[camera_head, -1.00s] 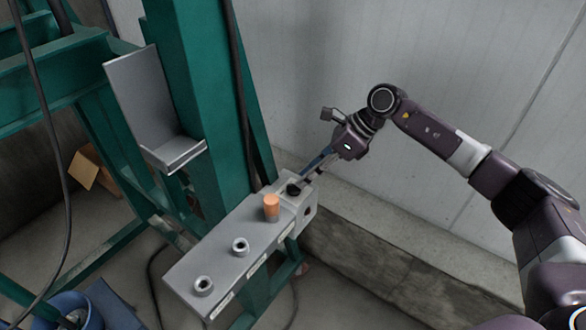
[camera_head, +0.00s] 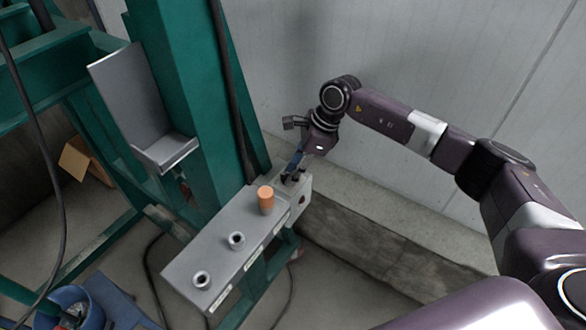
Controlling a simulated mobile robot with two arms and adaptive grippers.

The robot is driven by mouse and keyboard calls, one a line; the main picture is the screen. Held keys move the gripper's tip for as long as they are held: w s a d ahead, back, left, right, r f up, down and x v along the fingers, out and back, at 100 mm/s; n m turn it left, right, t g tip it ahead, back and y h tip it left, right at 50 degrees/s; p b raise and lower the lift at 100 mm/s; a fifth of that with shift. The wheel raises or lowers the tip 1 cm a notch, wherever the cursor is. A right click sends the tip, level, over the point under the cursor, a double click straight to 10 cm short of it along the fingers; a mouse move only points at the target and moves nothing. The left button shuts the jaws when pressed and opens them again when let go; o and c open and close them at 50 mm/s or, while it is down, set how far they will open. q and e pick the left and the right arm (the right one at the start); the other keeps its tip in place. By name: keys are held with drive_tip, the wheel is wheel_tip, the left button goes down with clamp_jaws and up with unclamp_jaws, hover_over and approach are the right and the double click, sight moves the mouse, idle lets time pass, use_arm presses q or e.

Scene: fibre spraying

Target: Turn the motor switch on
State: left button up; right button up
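A grey control box (camera_head: 218,246) is fixed to the green machine frame. On its top sit two grey round sockets, an orange cylindrical knob (camera_head: 265,199), and a small black switch at the far right end, mostly hidden by my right gripper. My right gripper (camera_head: 291,178) comes down from above right, with its fingertips at the black switch. I cannot tell whether the fingers touch or hold it, or how wide they are apart. My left gripper is not in view.
The green frame (camera_head: 176,115) with a grey bracket (camera_head: 143,110) rises behind the box. A pale wall (camera_head: 440,60) and a low concrete ledge (camera_head: 385,245) lie to the right. A blue bucket (camera_head: 70,304) and a cardboard box (camera_head: 82,160) are at left. Dark cables hang nearby.

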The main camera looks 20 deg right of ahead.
clamp_jaws()
